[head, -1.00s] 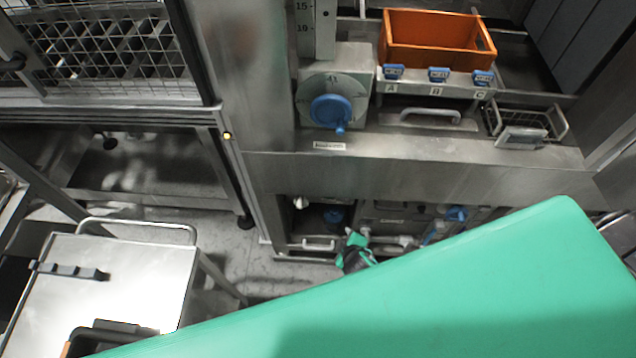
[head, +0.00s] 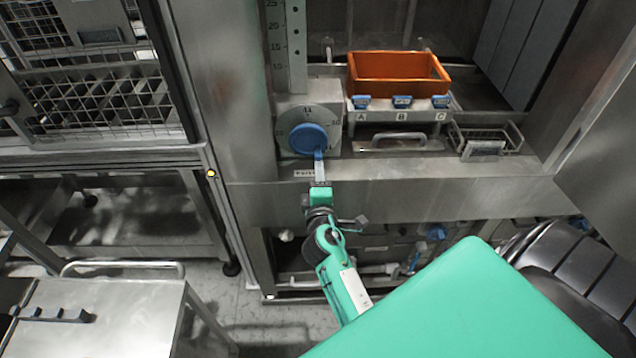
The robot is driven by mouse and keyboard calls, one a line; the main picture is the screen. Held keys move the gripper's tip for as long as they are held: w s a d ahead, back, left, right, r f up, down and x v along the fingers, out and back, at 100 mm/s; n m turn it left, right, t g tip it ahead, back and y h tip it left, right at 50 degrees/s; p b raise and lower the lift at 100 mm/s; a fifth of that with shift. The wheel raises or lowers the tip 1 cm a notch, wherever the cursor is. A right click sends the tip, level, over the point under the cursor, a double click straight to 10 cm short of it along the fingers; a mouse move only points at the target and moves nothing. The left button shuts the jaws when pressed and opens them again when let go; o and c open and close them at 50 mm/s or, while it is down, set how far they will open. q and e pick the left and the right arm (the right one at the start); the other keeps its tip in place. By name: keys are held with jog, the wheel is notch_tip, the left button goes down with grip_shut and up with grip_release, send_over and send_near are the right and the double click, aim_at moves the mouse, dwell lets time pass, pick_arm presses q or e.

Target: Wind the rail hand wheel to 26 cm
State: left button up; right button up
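The blue hand wheel (head: 307,137) sits on a pale round dial on a grey box, left of the orange bin. Its crank knob is at the bottom of the wheel, mostly hidden by my gripper. My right gripper (head: 319,160) reaches up from below, with its fingertips at the knob. I cannot tell whether the fingers are closed on it. A vertical number scale (head: 296,45) stands above the wheel; marks such as 25 and 20 show, but no pointer reading is clear. My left gripper is out of view.
An orange bin (head: 398,88) stands on a shelf above blue tags marked A, B and C. A wire basket (head: 485,140) is to the right. A steel ledge (head: 420,200) runs below the wheel. A steel cart (head: 95,315) is at lower left.

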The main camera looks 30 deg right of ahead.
aim_at(319, 156)
jog(key=shift+x, duration=3.9)
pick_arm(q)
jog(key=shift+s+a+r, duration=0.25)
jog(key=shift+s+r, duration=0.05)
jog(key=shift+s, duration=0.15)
pick_arm(e)
jog(key=shift+r, duration=0.3)
jog(key=shift+d+r, duration=0.1)
jog(key=shift+r, duration=0.1)
jog(key=c, duration=0.3)
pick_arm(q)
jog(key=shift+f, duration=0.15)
pick_arm(e)
jog(key=shift+w+a+f+b, duration=0.15)
jog(key=shift+a+f+b, duration=0.1)
jog(key=shift+f+b, duration=0.05)
jog(key=shift+c, duration=0.5)
jog(key=shift+w+a, duration=0.15)
jog(key=shift+a, duration=0.15)
jog(key=c, duration=0.3)
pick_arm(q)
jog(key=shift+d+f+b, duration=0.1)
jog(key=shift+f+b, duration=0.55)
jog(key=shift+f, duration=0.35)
pick_arm(e)
jog(key=shift+w+a+f, duration=0.15)
jog(key=shift+a+f, duration=0.2)
jog(key=shift+a, duration=0.1)
